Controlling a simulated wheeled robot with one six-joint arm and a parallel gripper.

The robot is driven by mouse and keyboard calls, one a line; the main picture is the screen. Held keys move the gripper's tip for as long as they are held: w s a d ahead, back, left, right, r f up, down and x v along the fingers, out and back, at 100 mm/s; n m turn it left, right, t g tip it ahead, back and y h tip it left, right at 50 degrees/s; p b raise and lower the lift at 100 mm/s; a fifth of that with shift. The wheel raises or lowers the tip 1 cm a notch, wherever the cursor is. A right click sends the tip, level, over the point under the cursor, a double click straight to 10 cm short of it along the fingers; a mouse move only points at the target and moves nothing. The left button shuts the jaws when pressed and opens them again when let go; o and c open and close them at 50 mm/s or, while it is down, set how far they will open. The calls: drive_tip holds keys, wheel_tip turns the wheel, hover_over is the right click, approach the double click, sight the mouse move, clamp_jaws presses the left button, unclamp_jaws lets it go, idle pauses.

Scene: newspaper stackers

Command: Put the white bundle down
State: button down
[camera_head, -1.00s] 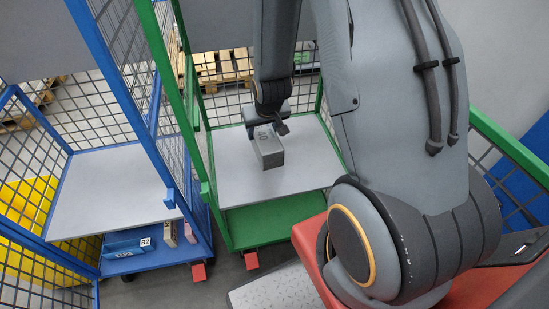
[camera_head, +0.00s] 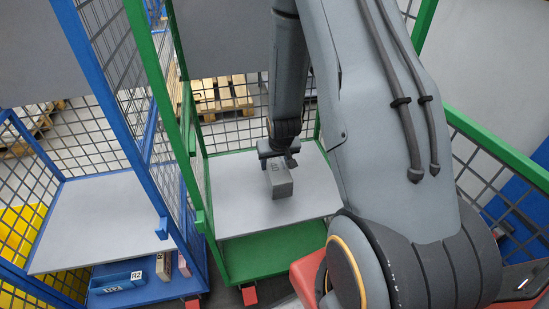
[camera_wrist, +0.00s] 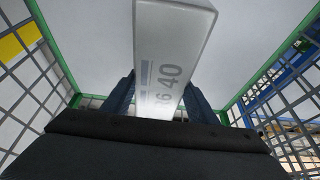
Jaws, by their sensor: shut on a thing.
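In the wrist view the bundle (camera_wrist: 172,45) is white with printed figures including "40", held between my two fingers (camera_wrist: 160,100). I cannot tell whether its underside touches the shelf.
A blue cage trolley (camera_head: 100,215) with an empty upper shelf stands at left; labelled bundles, one marked R2 (camera_head: 118,281), lie on its lower deck. Green mesh walls and posts (camera_head: 185,130) border the shelf. Pallets (camera_head: 220,95) lie behind. The shelf around the bundle is clear.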

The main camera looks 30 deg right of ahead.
drive_tip(key=shift+w+f, duration=0.1)
drive_tip(key=shift+f, duration=2)
drive_tip(key=shift+f, duration=0.1)
drive_tip(key=c, duration=1.1)
unclamp_jaws()
drive_tip(key=shift+f, duration=0.1)
drive_tip(key=o, duration=0.4)
